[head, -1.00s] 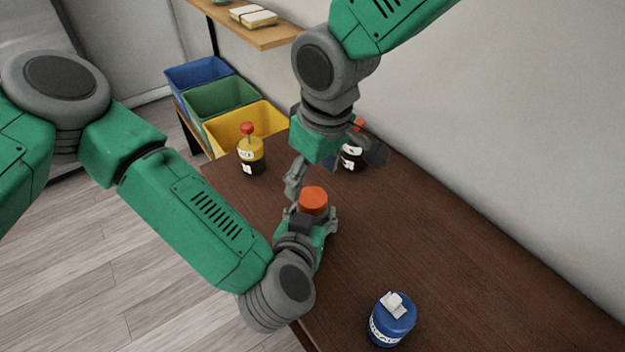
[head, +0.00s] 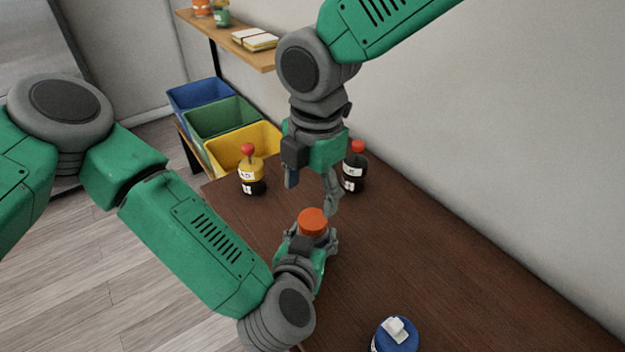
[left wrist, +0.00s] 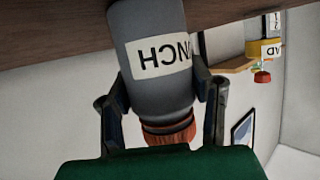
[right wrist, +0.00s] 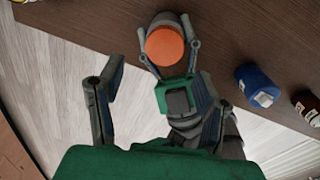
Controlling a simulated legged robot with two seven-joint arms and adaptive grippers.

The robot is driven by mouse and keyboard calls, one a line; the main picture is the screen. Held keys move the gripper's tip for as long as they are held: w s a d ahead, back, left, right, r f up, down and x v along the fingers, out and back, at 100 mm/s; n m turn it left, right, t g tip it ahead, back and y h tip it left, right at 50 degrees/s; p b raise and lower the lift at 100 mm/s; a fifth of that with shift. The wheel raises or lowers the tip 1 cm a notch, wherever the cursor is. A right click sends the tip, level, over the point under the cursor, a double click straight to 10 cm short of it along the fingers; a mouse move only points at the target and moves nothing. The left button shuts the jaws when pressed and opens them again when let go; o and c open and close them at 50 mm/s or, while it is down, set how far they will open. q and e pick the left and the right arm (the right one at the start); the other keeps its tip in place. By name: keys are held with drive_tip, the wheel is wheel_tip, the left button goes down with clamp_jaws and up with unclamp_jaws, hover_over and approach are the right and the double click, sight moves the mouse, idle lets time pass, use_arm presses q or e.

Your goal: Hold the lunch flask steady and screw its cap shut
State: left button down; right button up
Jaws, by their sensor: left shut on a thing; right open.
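The lunch flask (left wrist: 152,60) is a grey cylinder with a white label, standing on the brown table; the left wrist view shows it upside down. Its orange cap (head: 313,222) sits on top, and also shows in the right wrist view (right wrist: 165,46). I cannot tell how tight the cap is. My left gripper (left wrist: 162,100) is shut around the flask body, below the cap. My right gripper (head: 311,190) is open and empty, pointing down above the cap and slightly behind it, not touching it. Its fingers show spread in the right wrist view (right wrist: 150,95).
Two dark bottles with red tops, one with a yellow band (head: 251,172) and one near the wall (head: 355,168), stand at the far table end. A blue container (head: 396,336) is at the near edge. Bins (head: 225,125) stand beyond the table.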

sight(311, 218)
drive_tip(key=n, duration=0.6)
drive_tip(key=shift+w+r+n, duration=0.1)
drive_tip(key=shift+r+n, duration=0.3)
drive_tip(key=n, duration=0.4)
drive_tip(key=shift+d+r+n+h, duration=0.15)
drive_tip(key=shift+r+n+h, duration=0.15)
drive_tip(key=shift+f, duration=0.1)
drive_tip(key=shift+f, duration=3.95)
drive_tip(key=c, duration=1.2)
drive_tip(key=m, duration=0.6)
drive_tip(key=shift+m, duration=0.4)
drive_tip(key=m, duration=0.6)
